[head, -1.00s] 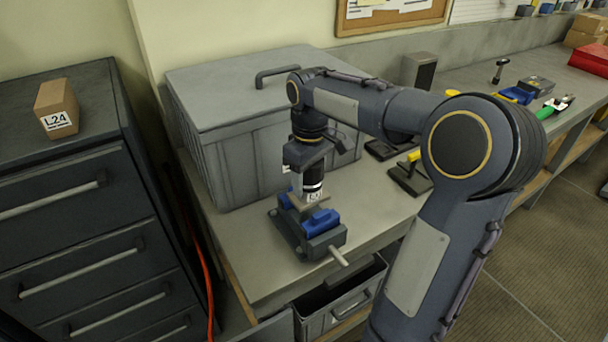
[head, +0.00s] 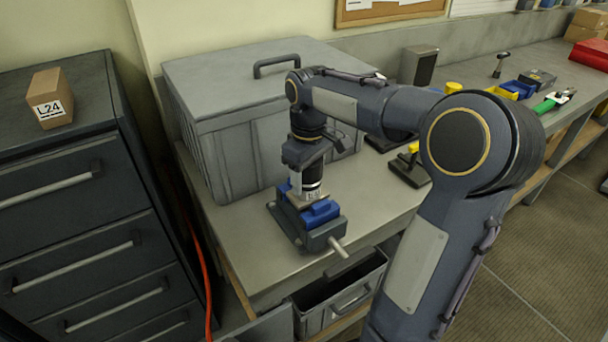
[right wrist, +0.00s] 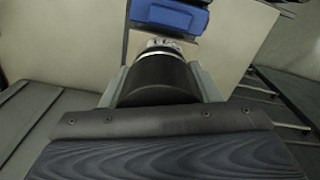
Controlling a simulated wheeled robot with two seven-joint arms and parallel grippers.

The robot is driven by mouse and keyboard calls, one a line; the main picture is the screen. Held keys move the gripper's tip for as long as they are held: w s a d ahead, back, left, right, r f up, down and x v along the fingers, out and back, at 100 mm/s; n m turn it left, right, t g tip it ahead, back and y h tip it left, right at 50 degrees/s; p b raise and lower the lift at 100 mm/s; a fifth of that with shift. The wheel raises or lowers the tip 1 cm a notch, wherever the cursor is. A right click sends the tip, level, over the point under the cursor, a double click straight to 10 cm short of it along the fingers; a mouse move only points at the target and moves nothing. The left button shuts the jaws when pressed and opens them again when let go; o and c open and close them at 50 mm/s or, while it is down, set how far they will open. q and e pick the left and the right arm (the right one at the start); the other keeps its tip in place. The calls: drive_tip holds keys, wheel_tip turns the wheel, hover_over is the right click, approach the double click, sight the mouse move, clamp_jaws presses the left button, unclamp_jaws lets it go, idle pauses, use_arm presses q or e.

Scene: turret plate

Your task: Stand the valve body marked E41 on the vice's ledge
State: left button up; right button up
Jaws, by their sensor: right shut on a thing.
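The vice (head: 322,236) with blue jaws (head: 320,213) is on the near part of the grey bench. My right gripper (head: 310,170) points down over the vice and is shut on a valve body (head: 312,186). The valve body is upright, dark with a silver band and a pale label too small to read. Its lower end is at the back of the blue jaws; I cannot tell whether it touches the ledge. In the right wrist view the black valve body (right wrist: 158,82) is between the fingers, with the blue jaw (right wrist: 168,17) beyond. My left gripper is out of view.
A large grey lidded crate (head: 235,150) stands close behind the vice. An open drawer (head: 340,295) is below the bench front. A dark drawer cabinet (head: 70,230) with a box marked L24 (head: 49,98) is at the left. Small tools lie farther right.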

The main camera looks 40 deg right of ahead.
drive_tip(key=shift+f, duration=0.25)
drive_tip(key=shift+f+b, duration=0.35)
drive_tip(key=shift+b, duration=0.05)
drive_tip(key=shift+f+b, duration=0.35)
drive_tip(key=shift+f, duration=0.5)
idle(1.2)
drive_tip(key=o, duration=1.5)
drive_tip(key=shift+f, duration=0.1)
wheel_tip(320, 180, up, 8)
drive_tip(key=shift+r, duration=0.1)
